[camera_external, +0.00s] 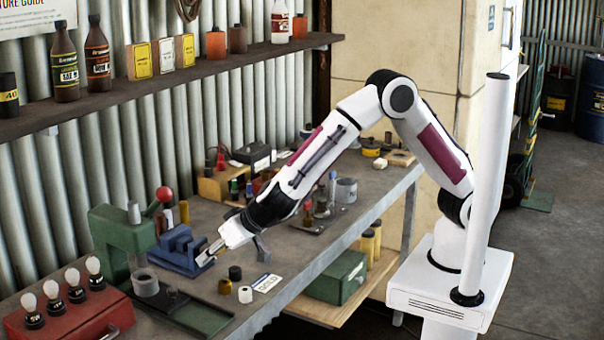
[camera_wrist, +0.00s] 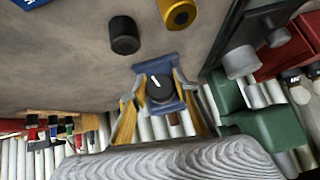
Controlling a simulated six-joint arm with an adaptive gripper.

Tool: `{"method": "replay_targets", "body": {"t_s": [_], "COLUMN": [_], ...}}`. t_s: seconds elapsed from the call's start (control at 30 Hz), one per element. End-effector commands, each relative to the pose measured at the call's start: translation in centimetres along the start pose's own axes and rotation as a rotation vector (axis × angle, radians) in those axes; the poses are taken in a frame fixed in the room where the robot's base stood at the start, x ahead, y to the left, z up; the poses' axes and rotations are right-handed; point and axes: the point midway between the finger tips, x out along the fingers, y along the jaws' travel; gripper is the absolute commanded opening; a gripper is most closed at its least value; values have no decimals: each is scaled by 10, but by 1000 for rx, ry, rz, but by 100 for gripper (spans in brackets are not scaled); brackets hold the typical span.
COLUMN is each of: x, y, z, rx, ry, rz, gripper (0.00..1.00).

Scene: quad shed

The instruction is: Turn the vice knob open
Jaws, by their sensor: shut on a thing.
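The blue vice (camera_external: 177,248) stands on the grey workbench beside the green press. Its blue body also shows in the wrist view (camera_wrist: 150,67). The vice knob (camera_wrist: 160,90) is dark and round with a white mark on its face. My gripper (camera_external: 208,254) reaches down to the front of the vice. In the wrist view my gripper (camera_wrist: 158,76) has one finger on each side of the knob and is shut on it. In the external view the knob is hidden by my gripper.
A green press (camera_external: 118,236) with a red ball handle stands left of the vice. A red box (camera_external: 70,325) with bulbs is at the front left.

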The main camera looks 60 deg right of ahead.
Motion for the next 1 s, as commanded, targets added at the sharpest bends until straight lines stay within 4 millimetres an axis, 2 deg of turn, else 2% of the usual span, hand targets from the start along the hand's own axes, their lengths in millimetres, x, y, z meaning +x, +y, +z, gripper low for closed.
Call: {"method": "replay_targets", "body": {"t_s": [0.7,0.73,0.77,1.0], "x": [0,0,0,0], "y": [0,0,0,0], "z": [-1,-1,-1,-1], "rx": [-23,-23,-23,-23], "ry": [2,2,2,1], "rz": [22,22,22,22], "gripper": [8,37,45,47]}}
